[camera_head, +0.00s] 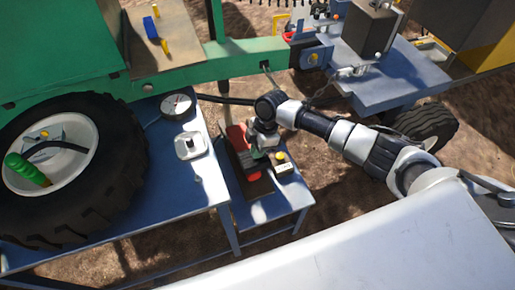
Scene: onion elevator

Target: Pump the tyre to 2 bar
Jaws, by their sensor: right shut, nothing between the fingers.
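A large black tyre (122,135) with a white rim (84,132) stands at the left. A green-handled thing (24,167) with a dark hose or bar lies across the rim. A round dial gauge (178,104) sits on the blue table; its reading is too small to tell. A red device (237,138) rests on a small blue table, and beside it is a small box with a yellow button (281,157). My right gripper (259,154) is shut and empty over the red device, close to the box; I cannot tell whether it touches. My left gripper is not in view.
The blue table (207,187) carries a white block with a knob (191,145). A green machine frame (190,64) runs behind, joined to a blue trailer (400,75). A pale flat surface (350,250) fills the lower right. Brown soil lies around the tables.

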